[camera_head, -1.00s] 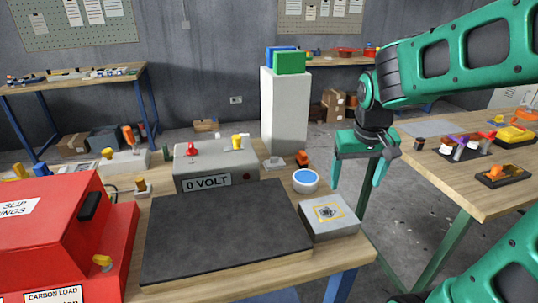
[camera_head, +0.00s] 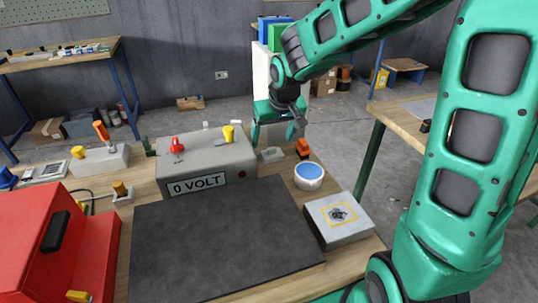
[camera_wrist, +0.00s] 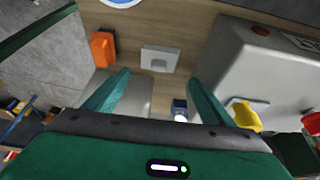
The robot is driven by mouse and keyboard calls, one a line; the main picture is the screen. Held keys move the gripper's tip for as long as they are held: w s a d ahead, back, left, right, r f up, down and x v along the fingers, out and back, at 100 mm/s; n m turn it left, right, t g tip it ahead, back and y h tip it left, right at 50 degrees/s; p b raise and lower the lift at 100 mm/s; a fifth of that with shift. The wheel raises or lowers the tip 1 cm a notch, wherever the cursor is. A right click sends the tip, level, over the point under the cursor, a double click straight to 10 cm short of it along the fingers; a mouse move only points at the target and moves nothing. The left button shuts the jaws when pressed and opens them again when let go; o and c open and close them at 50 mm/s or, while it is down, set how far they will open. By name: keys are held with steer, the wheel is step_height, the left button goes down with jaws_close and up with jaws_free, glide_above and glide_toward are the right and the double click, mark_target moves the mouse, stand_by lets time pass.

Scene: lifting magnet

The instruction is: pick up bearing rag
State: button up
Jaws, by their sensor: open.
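I cannot pick out a bearing rag for certain. A small dark, crumpled-looking patch (camera_head: 339,214) lies inside a yellow square on top of a grey box (camera_head: 342,238) at the bench's right front. My gripper (camera_head: 273,138) is open and empty above the back of the bench, beside the grey control box marked 0 VOLT (camera_head: 215,160). In the wrist view my gripper (camera_wrist: 158,78) has its fingers wide apart. A pale grey block (camera_wrist: 160,58) shows past the fingertips, and a small blue-and-white thing (camera_wrist: 180,108) shows between the fingers.
A white pot with a blue top (camera_head: 309,175) and an orange object (camera_head: 303,148) stand near my gripper. A flat black mat (camera_head: 220,240) fills the bench's middle. A red machine (camera_head: 50,240) is at left. Yellow (camera_head: 228,133) and red (camera_head: 177,145) controls rise from the control box.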

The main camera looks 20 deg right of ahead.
mark_target(272, 147)
steer(key=shift+s+d+x, duration=0.1)
steer(key=shift+x, duration=1.45)
steer(key=shift+s+d+x, duration=0.1)
steer(key=shift+x, duration=1.45)
steer(key=shift+f, duration=0.1)
steer(key=c, duration=1.2)
